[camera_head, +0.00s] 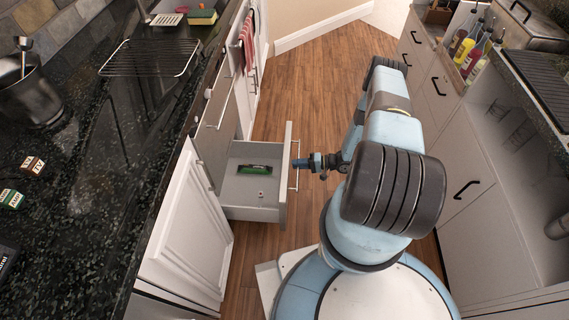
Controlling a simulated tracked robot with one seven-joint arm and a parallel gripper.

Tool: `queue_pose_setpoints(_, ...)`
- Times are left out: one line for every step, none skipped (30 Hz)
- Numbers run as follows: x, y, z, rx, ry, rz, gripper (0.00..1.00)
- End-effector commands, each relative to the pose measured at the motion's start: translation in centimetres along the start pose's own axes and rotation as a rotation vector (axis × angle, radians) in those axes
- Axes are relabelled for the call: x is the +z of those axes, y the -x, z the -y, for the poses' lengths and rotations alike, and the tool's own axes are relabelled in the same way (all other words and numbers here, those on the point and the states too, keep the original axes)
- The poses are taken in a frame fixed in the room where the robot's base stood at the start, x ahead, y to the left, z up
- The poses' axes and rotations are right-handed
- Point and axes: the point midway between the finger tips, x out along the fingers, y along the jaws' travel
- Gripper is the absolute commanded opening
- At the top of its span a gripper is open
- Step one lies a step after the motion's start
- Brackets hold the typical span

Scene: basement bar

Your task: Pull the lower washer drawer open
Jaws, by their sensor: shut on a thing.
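A pale grey drawer (284,172) under the dark counter on the left stands well open over the floor. Its inside shows from above, with a green item and a small light object in it. A slim upright bar handle (295,172) is on its front. My gripper (298,163) reaches the handle from the right and is shut on it. The fingertips are small in this view, so the exact hold is hard to see.
A white cabinet door (189,232) is nearer on the left, below the dark stone counter (96,200). Grey cabinets (462,182) with black handles line the right side. The wooden floor (322,85) is clear farther along the aisle.

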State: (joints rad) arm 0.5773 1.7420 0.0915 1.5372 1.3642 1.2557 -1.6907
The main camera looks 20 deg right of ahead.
Motion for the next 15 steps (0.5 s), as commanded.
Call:
queue_pose_setpoints(0.3, 1.1, -0.6, 0.009, -0.005, 0.000, 0.00)
queue_pose_setpoints(0.3, 1.7, -0.8, 0.009, -0.005, -0.001, 0.00)
queue_pose_setpoints(0.3, 2.3, -0.9, 0.009, -0.005, 0.000, 0.00)
queue_pose_setpoints(0.3, 2.7, -1.0, 0.009, -0.005, 0.001, 0.00)
queue_pose_setpoints(0.3, 3.1, -1.1, 0.009, -0.005, 0.000, 0.00)
queue_pose_setpoints(0.4, 3.5, -1.1, 0.009, -0.005, 0.001, 0.00)
queue_pose_setpoints(0.4, 3.8, -1.2, 0.009, -0.005, 0.002, 0.00)
queue_pose_setpoints(0.4, 4.1, -1.3, 0.009, -0.005, 0.002, 0.00)
queue_pose_setpoints(0.4, 4.4, -1.3, 0.009, -0.006, 0.002, 0.00)
queue_pose_setpoints(0.4, 4.7, -1.4, 0.009, -0.006, 0.002, 0.00)
queue_pose_setpoints(0.4, 4.8, -1.4, 0.009, -0.006, 0.002, 0.00)
queue_pose_setpoints(0.4, 5.0, -1.4, 0.009, -0.006, 0.003, 0.00)
queue_pose_setpoints(0.4, 5.1, -1.5, 0.009, -0.005, 0.004, 0.00)
queue_pose_setpoints(0.4, 5.2, -1.5, 0.009, -0.005, 0.004, 0.00)
queue_pose_setpoints(0.4, 5.2, -1.5, 0.009, -0.005, 0.004, 0.00)
